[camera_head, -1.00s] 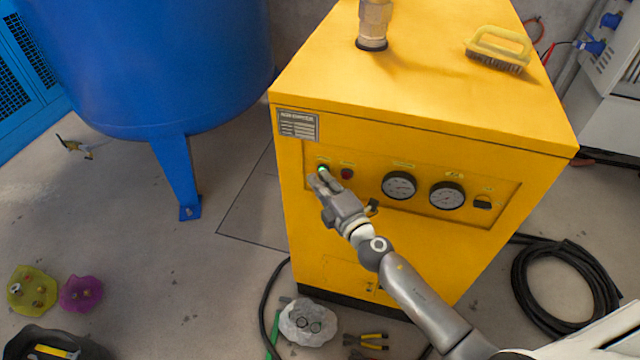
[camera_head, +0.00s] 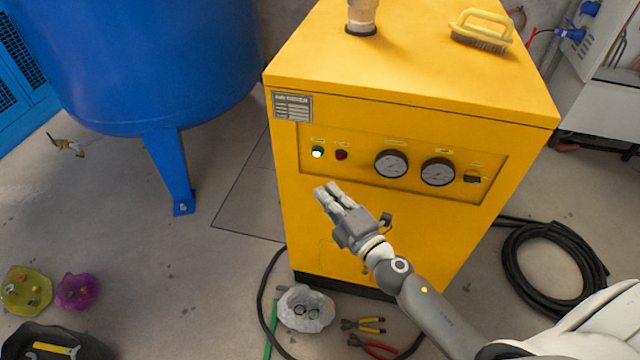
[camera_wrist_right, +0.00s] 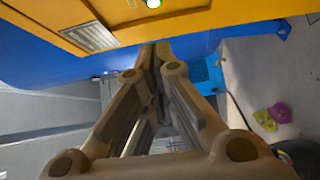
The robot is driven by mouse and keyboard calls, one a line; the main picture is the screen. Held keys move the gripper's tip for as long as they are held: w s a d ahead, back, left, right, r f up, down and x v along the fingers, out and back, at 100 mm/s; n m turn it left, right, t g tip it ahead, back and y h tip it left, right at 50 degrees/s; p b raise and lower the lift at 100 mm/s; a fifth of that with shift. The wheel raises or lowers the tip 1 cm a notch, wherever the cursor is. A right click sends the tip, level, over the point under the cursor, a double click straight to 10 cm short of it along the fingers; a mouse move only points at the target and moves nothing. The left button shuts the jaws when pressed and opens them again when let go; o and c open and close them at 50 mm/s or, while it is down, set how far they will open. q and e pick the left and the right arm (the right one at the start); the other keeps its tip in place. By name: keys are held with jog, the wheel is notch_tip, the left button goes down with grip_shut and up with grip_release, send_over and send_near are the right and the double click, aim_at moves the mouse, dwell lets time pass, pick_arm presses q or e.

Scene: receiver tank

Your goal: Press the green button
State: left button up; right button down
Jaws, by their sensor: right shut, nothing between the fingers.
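The green button (camera_head: 317,152) glows on the front panel of the yellow machine (camera_head: 330,215), at the panel's left end. A dark red button (camera_head: 341,155) sits just right of it. My right gripper (camera_head: 326,190) is shut and empty, below the green button and apart from it in the head view. In the right wrist view the shut fingers (camera_wrist_right: 154,50) point away, and the lit green button (camera_wrist_right: 153,3) shows at the top edge. My left gripper is not in view.
Two gauges (camera_head: 391,164) and a black switch (camera_head: 472,177) are on the same panel. A yellow brush (camera_head: 481,32) lies on top. A blue tank (camera_head: 140,60) stands at left.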

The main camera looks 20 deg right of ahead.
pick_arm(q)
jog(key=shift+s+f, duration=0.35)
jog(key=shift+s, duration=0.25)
pick_arm(e)
jog(key=shift+v, duration=1.1)
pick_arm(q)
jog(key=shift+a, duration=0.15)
pick_arm(e)
jog(key=shift+f, duration=0.1)
